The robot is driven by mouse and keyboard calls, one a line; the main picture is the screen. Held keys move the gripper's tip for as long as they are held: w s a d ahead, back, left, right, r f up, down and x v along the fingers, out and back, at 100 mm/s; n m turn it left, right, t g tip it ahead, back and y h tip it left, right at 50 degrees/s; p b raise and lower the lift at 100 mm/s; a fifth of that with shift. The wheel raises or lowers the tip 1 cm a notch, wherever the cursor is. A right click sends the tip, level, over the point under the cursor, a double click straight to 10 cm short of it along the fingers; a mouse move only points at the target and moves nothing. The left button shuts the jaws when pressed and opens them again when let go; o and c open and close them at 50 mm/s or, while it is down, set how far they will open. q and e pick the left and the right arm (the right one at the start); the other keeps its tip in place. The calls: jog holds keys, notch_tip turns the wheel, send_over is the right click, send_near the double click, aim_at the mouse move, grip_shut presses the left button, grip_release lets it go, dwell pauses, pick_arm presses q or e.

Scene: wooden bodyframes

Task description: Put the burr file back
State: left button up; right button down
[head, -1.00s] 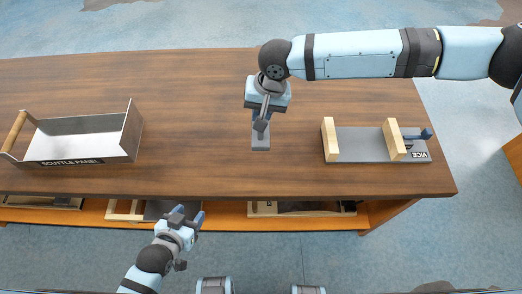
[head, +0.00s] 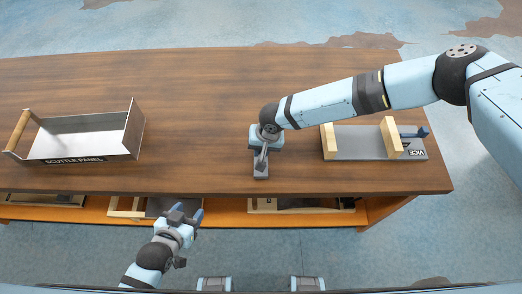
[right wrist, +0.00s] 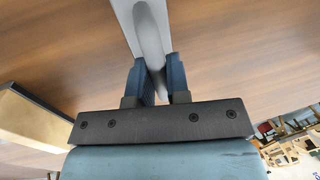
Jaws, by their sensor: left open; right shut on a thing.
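The burr file appears to be the long grey piece (right wrist: 143,22) between the blue fingers of my right gripper (right wrist: 158,82) in the right wrist view. In the head view its grey flat end (head: 261,174) shows just below my right gripper (head: 262,158), near the table's front edge. My right gripper is shut on it; whether the piece touches the table I cannot tell. My left gripper (head: 185,214) is open and empty, in front of the table near the lower shelf.
A metal tray labelled SCUTTLE PANEL (head: 128,148), with a wooden handle, stands on the table (head: 200,100) at left. A vice (head: 358,143) with wooden jaws stands at right. Wooden frames (head: 125,207) sit on the lower shelf (head: 228,217). The table's middle is clear.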

jog(key=shift+f, duration=0.75)
jog(key=shift+f, duration=0.1)
jog(key=c, duration=1.1)
grip_release()
notch_tip(320, 180, up, 12)
jog(key=d, duration=0.2)
jog(key=shift+d+b, duration=0.2)
jog(key=shift+b, duration=0.15)
